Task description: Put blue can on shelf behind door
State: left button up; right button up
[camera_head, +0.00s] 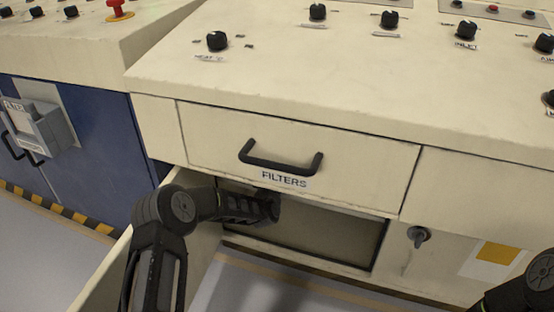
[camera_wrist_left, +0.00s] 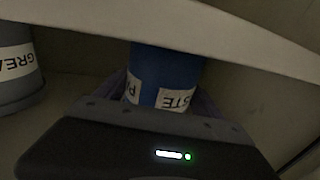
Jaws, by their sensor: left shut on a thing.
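The blue can (camera_wrist_left: 165,62) has a white label with partly hidden lettering and shows in the left wrist view. My left gripper (camera_wrist_left: 163,100) is shut on it. In the head view my left arm reaches into the open compartment below the FILTERS drawer, and the gripper and can are hidden there. The open cabinet door (camera_head: 105,275) stands swung out at the lower left. A pale shelf board (camera_wrist_left: 215,32) crosses the top of the wrist view, in front of the can's upper part. My right gripper is out of view; only part of that arm shows at lower right.
A grey container (camera_wrist_left: 18,75) with a GREA... label stands left of the can. The FILTERS drawer (camera_head: 225,140) is shut above the opening. A closed panel with a dark knob (camera_head: 418,236) lies to the right. A blue cabinet (camera_head: 100,125) stands at left.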

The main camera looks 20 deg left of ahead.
pick_arm(q)
jog(key=shift+f+b, duration=0.3)
jog(key=o, duration=1.5)
jog(key=shift+f, duration=0.1)
jog(key=shift+s, duration=0.3)
jog(key=s+p, duration=0.1)
jog(key=s, duration=0.1)
jog(key=s+p, duration=0.1)
jog(key=s, duration=0.1)
jog(key=s+d+p, duration=0.1)
jog(key=s, duration=0.1)
jog(key=shift+s, duration=0.55)
